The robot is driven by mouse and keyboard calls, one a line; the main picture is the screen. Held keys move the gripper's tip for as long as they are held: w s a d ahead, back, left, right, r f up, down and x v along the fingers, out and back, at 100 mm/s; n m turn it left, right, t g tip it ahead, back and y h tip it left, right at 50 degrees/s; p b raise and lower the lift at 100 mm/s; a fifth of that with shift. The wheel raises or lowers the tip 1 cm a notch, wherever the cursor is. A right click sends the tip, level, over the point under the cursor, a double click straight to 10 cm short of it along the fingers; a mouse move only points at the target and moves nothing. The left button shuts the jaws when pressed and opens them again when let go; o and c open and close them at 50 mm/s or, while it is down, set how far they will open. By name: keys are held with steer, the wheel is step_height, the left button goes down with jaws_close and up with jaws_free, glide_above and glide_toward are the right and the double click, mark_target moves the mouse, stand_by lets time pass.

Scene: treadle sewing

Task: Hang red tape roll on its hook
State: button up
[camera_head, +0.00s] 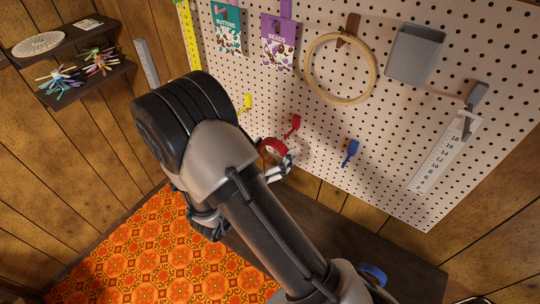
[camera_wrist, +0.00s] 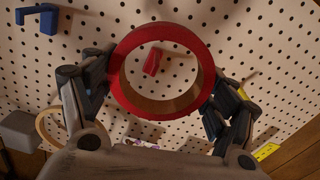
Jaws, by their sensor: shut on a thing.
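The red tape roll (camera_head: 270,148) is held by my gripper (camera_head: 280,167) in front of the pegboard, partly hidden behind my arm. In the wrist view the roll (camera_wrist: 206,62) is a ring with its open side facing the camera, with a finger of my gripper (camera_wrist: 160,88) on each side. The red hook (camera_head: 294,126) is on the pegboard just up and right of the roll. In the wrist view the red hook (camera_wrist: 153,62) shows through the roll's hole. The roll appears in front of the hook; I cannot tell whether they touch.
A blue hook (camera_head: 350,152) is to the right and a yellow hook (camera_head: 246,103) to the left. A wooden hoop (camera_head: 312,70), grey bin (camera_head: 414,54) and ruler (camera_head: 440,160) hang on the pegboard (camera_head: 390,115). A blue ring (camera_head: 374,274) lies on the dark tabletop (camera_head: 410,270).

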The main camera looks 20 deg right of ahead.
steer(key=shift+b+x, duration=0.4)
steer(key=shift+x, duration=3.6)
steer(key=shift+f, duration=0.1)
steer(key=shift+f+b, duration=0.75)
steer(key=shift+f, duration=0.05)
steer(key=o, duration=1.1)
steer(key=shift+c, duration=0.2)
glide_toward(289, 135)
steer(key=f, duration=0.1)
steer(key=a+f, duration=0.1)
steer(key=f, duration=0.1)
steer(key=shift+s+a, duration=0.1)
steer(key=shift+s, duration=0.05)
